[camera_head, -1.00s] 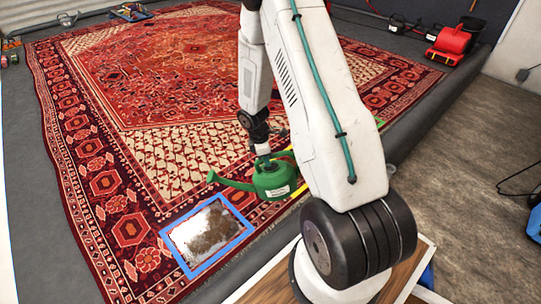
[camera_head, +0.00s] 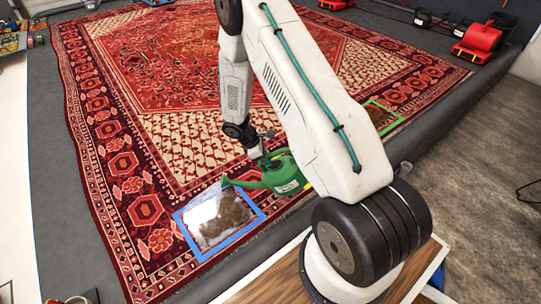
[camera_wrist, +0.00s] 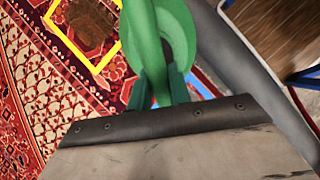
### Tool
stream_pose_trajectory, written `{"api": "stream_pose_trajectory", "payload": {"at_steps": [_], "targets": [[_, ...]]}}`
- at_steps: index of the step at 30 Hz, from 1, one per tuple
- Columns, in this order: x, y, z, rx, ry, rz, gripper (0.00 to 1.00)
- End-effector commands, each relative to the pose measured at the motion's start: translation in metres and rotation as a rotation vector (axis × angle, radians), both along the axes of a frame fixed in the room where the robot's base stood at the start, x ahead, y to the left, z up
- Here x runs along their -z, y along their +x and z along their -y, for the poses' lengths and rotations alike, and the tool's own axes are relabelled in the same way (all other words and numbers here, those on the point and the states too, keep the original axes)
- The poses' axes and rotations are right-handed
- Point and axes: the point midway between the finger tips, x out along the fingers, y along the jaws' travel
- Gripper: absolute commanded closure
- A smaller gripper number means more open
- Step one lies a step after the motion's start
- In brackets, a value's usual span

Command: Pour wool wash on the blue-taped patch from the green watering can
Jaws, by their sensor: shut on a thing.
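The green watering can (camera_head: 284,176) hangs from my gripper (camera_head: 262,158), with its spout pointing left and its tip above the upper right side of the blue-taped patch (camera_head: 235,212). The can looks close to level. In the wrist view, my gripper (camera_wrist: 158,88) is shut on the green handle (camera_wrist: 150,50) of the can. The patch lies on the rug and has a whitish, shiny area on the left and brown dirt on the right. A pale streak shows below the spout tip; I cannot tell whether liquid is falling. Some blue tape shows in the wrist view (camera_wrist: 203,84).
A green-taped brown patch (camera_head: 385,114) lies on the rug (camera_head: 180,60) to the right. A yellow-taped patch (camera_wrist: 62,38) shows in the wrist view. A red blower (camera_head: 486,42) stands at the back right. Grey floor (camera_head: 480,150) lies beyond the pit edge.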

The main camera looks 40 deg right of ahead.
Motion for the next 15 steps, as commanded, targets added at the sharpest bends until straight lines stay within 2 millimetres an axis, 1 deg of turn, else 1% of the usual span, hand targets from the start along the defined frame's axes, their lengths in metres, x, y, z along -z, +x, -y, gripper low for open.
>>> {"api": "stream_pose_trajectory", "payload": {"at_steps": [12,15], "targets": [[0.023,0.013,-0.02,-0.002,-0.116,-0.072,1.0],[0.026,0.015,-0.023,-0.001,-0.134,-0.084,1.0]]}}
